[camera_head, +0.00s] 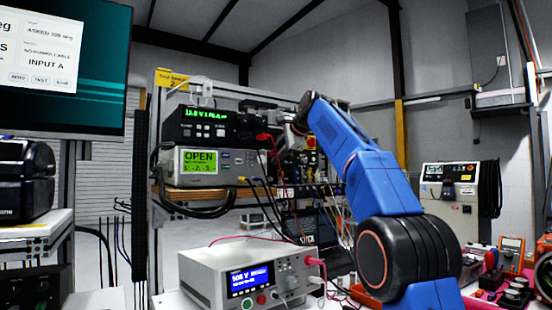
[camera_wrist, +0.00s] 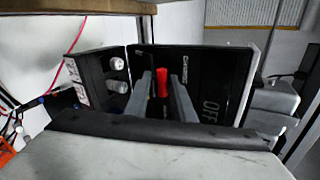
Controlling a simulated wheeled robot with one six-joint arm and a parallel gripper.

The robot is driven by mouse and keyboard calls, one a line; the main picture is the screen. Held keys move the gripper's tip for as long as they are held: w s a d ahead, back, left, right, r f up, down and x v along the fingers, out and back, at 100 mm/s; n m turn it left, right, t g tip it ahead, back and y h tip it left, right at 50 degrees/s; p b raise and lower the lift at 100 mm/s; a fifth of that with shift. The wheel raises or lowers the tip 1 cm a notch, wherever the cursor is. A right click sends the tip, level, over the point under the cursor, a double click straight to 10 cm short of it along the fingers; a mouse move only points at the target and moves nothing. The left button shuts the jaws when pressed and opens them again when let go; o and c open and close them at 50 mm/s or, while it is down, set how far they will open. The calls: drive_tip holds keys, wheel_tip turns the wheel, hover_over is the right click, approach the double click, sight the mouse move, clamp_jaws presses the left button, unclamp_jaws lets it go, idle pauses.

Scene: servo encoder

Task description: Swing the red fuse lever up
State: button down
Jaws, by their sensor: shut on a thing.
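The red fuse lever (camera_wrist: 162,84) shows in the wrist view as a short red piece between the two grey fingers of my gripper (camera_wrist: 162,88). The fingers are shut on it. Behind it stands a dark panel (camera_wrist: 222,72) with "OFF" lettering near its lower right. The lever's base is hidden by the fingers. In the head view, my gripper (camera_head: 297,122) is at the rack, right of the stacked instruments; the lever cannot be made out clearly there.
A black supply (camera_head: 215,128) with a green readout sits on a grey unit showing "OPEN" (camera_head: 204,166). Cables hang around the rack. A wooden shelf edge (camera_wrist: 75,7) runs above the panel.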

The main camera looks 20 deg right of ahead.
drive_tip(key=shift+w+a+r, duration=0.1)
drive_tip(key=shift+w, duration=0.1)
idle(0.4)
drive_tip(key=c, duration=1.8)
unclamp_jaws()
drive_tip(key=shift+c, duration=0.2)
drive_tip(key=v, duration=1.7)
drive_tip(key=shift+s, duration=0.1)
drive_tip(key=shift+c, duration=0.3)
